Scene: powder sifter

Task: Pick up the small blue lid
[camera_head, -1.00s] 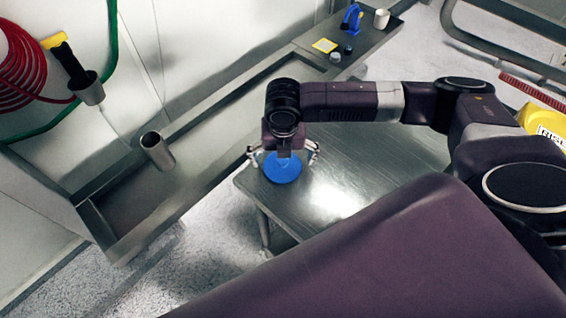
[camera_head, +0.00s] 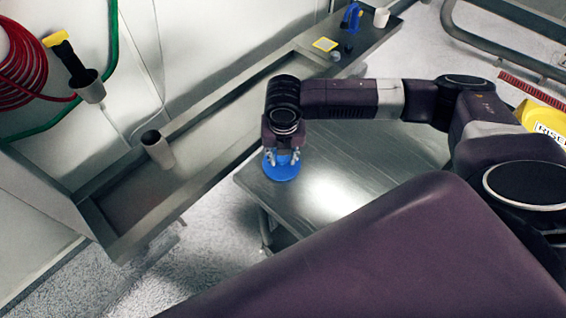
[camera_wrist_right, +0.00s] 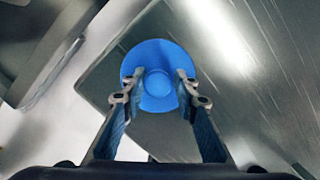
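The small blue lid (camera_head: 283,172) is a round disc with a raised round knob in its middle. It lies at the left corner of the steel table, and it fills the centre of the right wrist view (camera_wrist_right: 158,56). My right gripper (camera_head: 283,158) points down over the lid. In the right wrist view its two fingertips (camera_wrist_right: 159,82) stand on either side of the knob and appear closed against it. The lid appears to rest on the table top. My left gripper is not in view.
The steel table (camera_head: 345,185) is otherwise bare where visible. A steel trough (camera_head: 205,185) along the wall holds a metal cup (camera_head: 157,149). A yellow square (camera_head: 325,44), a blue item (camera_head: 351,17) and a white cup (camera_head: 382,18) stand at the far end.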

